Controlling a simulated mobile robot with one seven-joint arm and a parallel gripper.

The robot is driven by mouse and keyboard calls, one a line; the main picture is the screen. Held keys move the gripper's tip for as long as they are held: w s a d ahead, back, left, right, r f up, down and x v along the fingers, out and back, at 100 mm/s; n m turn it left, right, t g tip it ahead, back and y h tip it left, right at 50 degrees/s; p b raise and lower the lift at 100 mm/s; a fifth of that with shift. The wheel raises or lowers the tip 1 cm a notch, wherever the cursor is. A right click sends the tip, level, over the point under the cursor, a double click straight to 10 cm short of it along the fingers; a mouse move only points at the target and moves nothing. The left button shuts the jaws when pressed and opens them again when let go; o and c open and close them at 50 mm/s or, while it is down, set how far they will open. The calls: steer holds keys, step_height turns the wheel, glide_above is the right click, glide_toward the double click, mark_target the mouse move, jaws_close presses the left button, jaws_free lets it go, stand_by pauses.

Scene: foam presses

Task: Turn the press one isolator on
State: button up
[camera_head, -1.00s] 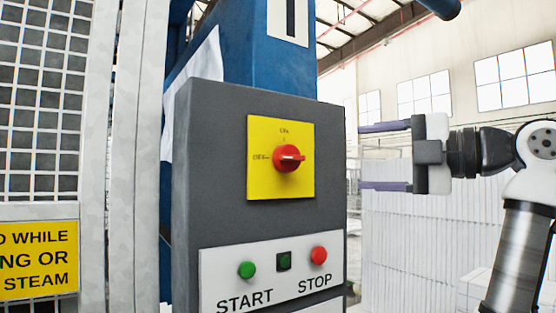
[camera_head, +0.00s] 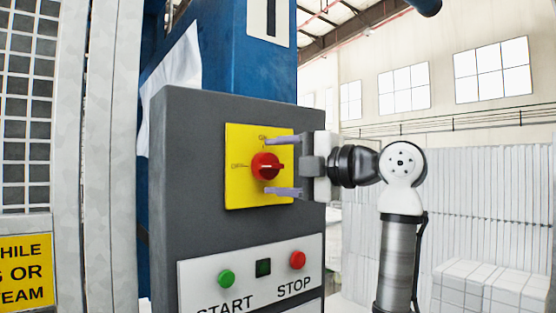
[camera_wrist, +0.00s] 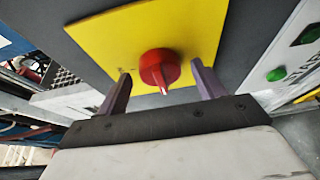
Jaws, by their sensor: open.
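The isolator is a red rotary knob (camera_head: 266,166) on a yellow plate (camera_head: 240,190), on the front of a dark grey control box (camera_head: 190,190). In the head view its pointer lies sideways, level with the OFF mark; the ON mark is at the plate's top. My gripper (camera_head: 270,166) is open, its two purple fingers reaching over the plate above and below the knob. In the wrist view the knob (camera_wrist: 160,68) sits between and just beyond the fingertips (camera_wrist: 160,76), with a visible space on both sides. I see no clear contact.
Below the isolator are a green START button (camera_head: 226,279), a small dark green lamp (camera_head: 263,267) and a red STOP button (camera_head: 298,260). A blue column (camera_head: 240,70) rises behind the box. A yellow warning sign (camera_head: 24,270) hangs at left. White stacked blocks (camera_head: 480,290) stand at right.

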steer(key=shift+w+a, duration=0.1)
steer(key=shift+a, duration=0.05)
steer(key=c, duration=1)
